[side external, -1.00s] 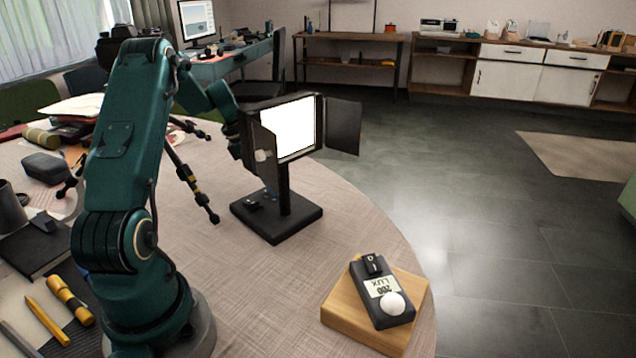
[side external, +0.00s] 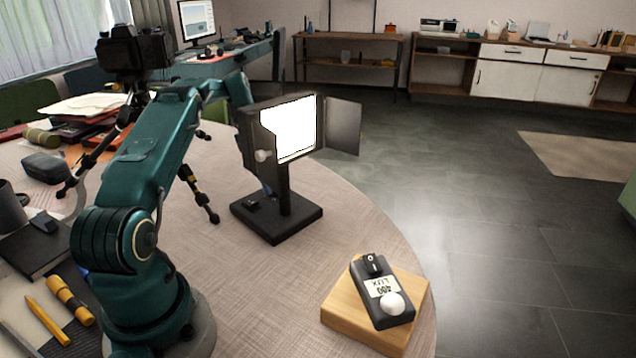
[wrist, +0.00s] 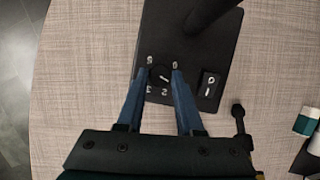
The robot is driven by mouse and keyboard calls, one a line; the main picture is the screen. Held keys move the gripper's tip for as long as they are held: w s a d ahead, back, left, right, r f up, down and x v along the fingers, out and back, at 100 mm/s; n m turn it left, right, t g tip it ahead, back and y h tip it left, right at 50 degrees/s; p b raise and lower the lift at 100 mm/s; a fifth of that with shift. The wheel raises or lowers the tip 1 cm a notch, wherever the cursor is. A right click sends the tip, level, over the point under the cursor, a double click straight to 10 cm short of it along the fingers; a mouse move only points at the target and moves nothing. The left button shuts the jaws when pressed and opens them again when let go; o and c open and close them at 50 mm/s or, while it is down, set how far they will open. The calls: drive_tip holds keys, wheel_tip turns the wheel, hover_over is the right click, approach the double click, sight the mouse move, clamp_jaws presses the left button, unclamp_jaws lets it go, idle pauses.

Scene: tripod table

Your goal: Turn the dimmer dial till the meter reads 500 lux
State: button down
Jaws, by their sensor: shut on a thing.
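The dimmer dial (wrist: 160,76) is a small black knob with a pale pointer line and numbers around it, on the black lamp base (wrist: 215,50). My gripper (wrist: 158,72) has its blue fingers on either side of the dial, shut on it. In the side view the lamp panel (side external: 290,128) glows white and hides most of my gripper and the dial. The light meter (side external: 368,268) lies on a wooden block (side external: 345,317) with a white dome. Its display (side external: 382,287) is upside down in this view and seems to read about 480 lux; the digits are small.
A rocker switch (wrist: 209,84) is beside the dial on the lamp base. The lamp post (wrist: 208,14) rises close by. A camera on a tripod (side external: 130,50) stands behind my arm. Pens (side external: 70,300) and books lie at the left. The table between lamp and meter is clear.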

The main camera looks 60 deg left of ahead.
drive_tip(key=shift+m, duration=0.6)
idle(0.3)
drive_tip(key=c, duration=0.5)
unclamp_jaws()
drive_tip(key=shift+c, duration=0.2)
drive_tip(key=shift+n, duration=0.3)
